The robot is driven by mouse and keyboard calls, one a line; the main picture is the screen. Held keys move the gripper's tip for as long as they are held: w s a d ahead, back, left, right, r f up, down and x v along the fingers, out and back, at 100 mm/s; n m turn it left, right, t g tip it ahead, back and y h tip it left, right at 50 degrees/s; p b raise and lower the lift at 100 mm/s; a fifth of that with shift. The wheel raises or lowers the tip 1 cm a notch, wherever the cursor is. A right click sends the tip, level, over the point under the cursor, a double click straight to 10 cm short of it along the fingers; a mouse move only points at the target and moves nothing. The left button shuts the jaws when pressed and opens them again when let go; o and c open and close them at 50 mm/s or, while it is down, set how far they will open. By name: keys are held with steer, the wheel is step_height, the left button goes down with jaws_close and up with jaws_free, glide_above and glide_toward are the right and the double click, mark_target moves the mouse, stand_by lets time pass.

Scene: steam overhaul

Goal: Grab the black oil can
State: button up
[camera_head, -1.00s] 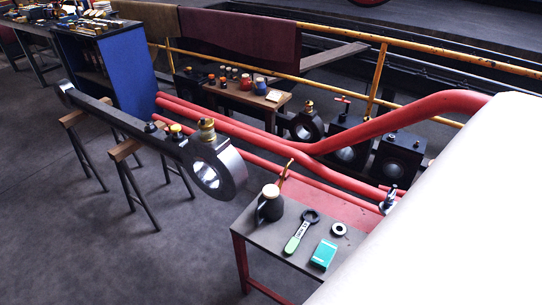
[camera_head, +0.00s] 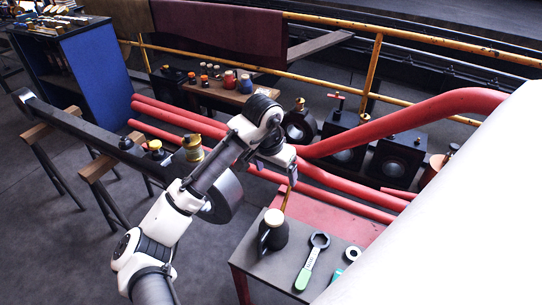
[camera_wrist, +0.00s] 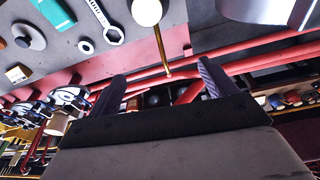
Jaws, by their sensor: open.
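The black oil can (camera_head: 272,236) stands upright on the left part of the small grey-topped stand, with a pale round cap and a thin brass spout pointing up. My gripper (camera_head: 306,180) is above and behind the can in the head view, apart from it. In the wrist view my gripper (camera_wrist: 160,85) has its two fingers spread, with nothing held between them. The oil can's pale cap (camera_wrist: 147,11) is at the top edge there, and its brass spout reaches down toward the gap between the fingers. Most of the can's body is out of that view.
A green-handled ring wrench (camera_head: 311,262) lies right of the can, with a metal ring (camera_head: 352,253) beyond. Red pipes (camera_head: 335,182) run behind the stand. A large white surface (camera_head: 465,225) fills the right. A heavy dark rod (camera_head: 90,135) rests on trestles at left.

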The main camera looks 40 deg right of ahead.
step_height(320, 180, down, 5)
steer(key=s+a+y, duration=0.2)
steer(key=y, duration=0.1)
glide_above(274, 217)
steer(key=shift+g, duration=0.3)
step_height(274, 217, down, 6)
steer(key=shift+w+d+f, duration=0.1)
steer(key=shift+d+f, duration=0.05)
steer(key=shift+f+p, duration=0.75)
steer(key=shift+f, duration=2.1)
steer(key=shift+m, duration=0.3)
steer(key=c, duration=1.8)
steer(key=shift+o, duration=0.2)
steer(key=shift+r, duration=0.15)
